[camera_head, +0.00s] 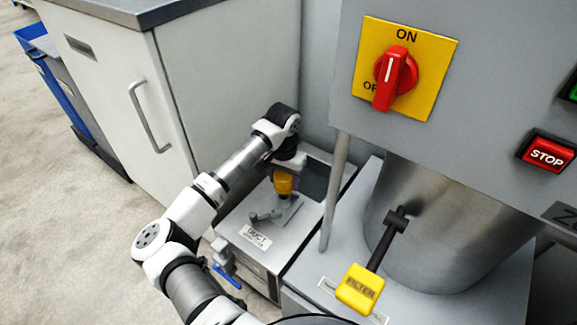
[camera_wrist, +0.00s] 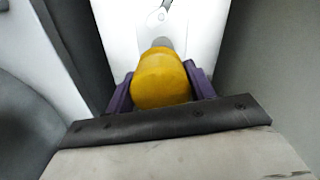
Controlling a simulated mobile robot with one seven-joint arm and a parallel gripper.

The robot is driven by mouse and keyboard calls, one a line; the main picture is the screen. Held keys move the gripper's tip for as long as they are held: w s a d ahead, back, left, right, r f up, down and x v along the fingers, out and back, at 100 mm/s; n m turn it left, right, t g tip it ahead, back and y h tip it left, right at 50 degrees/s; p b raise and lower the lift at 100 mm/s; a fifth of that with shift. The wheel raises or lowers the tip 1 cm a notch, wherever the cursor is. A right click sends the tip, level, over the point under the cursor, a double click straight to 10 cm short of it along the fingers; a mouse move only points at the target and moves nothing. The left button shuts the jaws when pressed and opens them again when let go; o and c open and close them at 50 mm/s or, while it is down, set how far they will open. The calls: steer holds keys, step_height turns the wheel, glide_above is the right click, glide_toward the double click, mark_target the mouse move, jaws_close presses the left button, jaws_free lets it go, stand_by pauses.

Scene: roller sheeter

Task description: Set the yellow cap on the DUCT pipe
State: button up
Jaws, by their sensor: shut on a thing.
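The yellow cap (camera_head: 283,182) is held by my gripper, above the grey machine top in the head view. It fills the middle of the wrist view (camera_wrist: 161,78), between the two purple fingers of my gripper (camera_wrist: 160,85). A grey pipe end (camera_wrist: 162,43) shows just beyond the cap in the wrist view. In the head view, a grey metal fitting (camera_head: 278,210) lies below the cap, near the DUCT label (camera_head: 255,237). I cannot tell whether the cap touches the pipe, as the cap hides the contact.
A white cabinet (camera_head: 100,85) stands to the left. A thin grey post (camera_head: 335,190) rises right of the DUCT unit. A blue-handled valve (camera_head: 227,277) sits at the front.

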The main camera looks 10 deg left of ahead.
steer(key=shift+w+a+f, duration=0.1)
steer(key=shift+w, duration=0.2)
steer(key=shift+s+f+b, duration=0.1)
steer(key=shift+f+b, duration=0.3)
steer(key=shift+f, duration=0.45)
steer(key=shift+f+b, duration=0.9)
steer(key=shift+f, duration=0.05)
steer(key=shift+f+b, duration=0.15)
steer(key=shift+b, duration=0.45)
steer(key=shift+f, duration=0.2)
steer(key=shift+f+b, duration=0.5)
steer(key=shift+b, duration=0.2)
steer(key=shift+f, duration=0.1)
steer(key=shift+f+b, duration=0.6)
steer(key=shift+b, duration=0.1)
